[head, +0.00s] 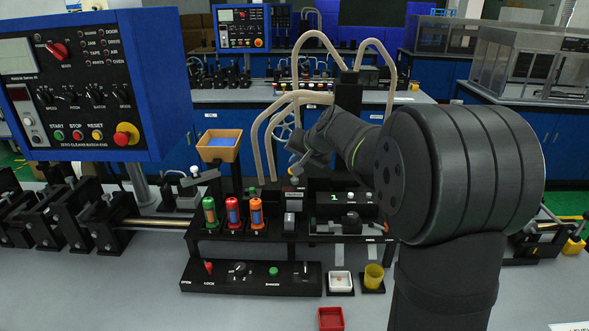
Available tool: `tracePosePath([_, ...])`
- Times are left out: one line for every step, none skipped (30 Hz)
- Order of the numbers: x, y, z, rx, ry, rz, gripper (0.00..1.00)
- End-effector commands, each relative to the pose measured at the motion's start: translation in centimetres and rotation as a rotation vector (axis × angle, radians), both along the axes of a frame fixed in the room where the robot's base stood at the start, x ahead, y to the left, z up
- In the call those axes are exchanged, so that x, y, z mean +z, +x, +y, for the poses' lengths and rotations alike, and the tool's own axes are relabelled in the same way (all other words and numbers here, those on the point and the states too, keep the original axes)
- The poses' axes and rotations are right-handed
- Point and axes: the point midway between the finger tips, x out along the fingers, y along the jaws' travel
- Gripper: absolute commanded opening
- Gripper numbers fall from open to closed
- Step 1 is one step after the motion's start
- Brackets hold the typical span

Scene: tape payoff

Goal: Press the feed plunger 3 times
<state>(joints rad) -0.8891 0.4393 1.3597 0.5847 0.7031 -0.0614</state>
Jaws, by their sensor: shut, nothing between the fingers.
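My arm reaches in from the lower right over the black station, and my gripper (299,167) hangs small and dark above its middle. It appears shut and holds nothing. No part is clearly labelled as the feed plunger. A black round knob (352,221) stands on the right block below the numeral 1. A grey upright piece (290,222) stands left of it. My gripper is above and left of the knob, apart from it in the picture. The fingertips are too small to see in detail.
A front panel (250,279) carries a red lever, a dial and a green button. A white tray (340,282), yellow cup (373,276) and red tray (331,319) sit in front. A blue control box (90,85) hangs left.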

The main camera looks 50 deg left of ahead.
Motion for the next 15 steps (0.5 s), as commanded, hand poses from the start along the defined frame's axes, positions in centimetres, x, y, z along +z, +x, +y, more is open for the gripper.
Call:
tracePosePath([0.33,0.02,0.01,-0.001,0.001,-0.001,0.0])
tracePosePath([0.43,0.02,0.01,-0.001,0.001,-0.001,0.0])
tracePosePath([0.51,0.02,0.0,-0.001,0.001,-0.001,0.0])
tracePosePath([0.54,0.02,0.0,-0.001,0.001,-0.001,0.0])
tracePosePath([0.54,0.02,0.0,-0.001,0.001,-0.001,0.0])
tracePosePath([0.54,0.02,0.0,-0.001,0.001,-0.001,0.0])
tracePosePath([0.54,0.02,0.0,-0.001,0.001,-0.001,0.0])
tracePosePath([0.54,0.02,0.0,-0.001,0.001,-0.001,0.0])
tracePosePath([0.54,0.02,0.0,-0.001,0.001,-0.001,0.0])
tracePosePath([0.54,0.02,0.0,-0.001,0.001,-0.001,0.0])
tracePosePath([0.56,0.02,0.0,-0.001,0.001,-0.001,0.0])
tracePosePath([0.64,0.02,-0.01,0.0,0.001,-0.002,0.0])
tracePosePath([0.76,0.03,0.0,-0.001,0.002,-0.003,0.0])
tracePosePath([0.95,0.03,0.01,0.0,0.002,-0.003,0.0])
tracePosePath([1.27,0.03,0.01,0.0,0.002,-0.003,0.0])
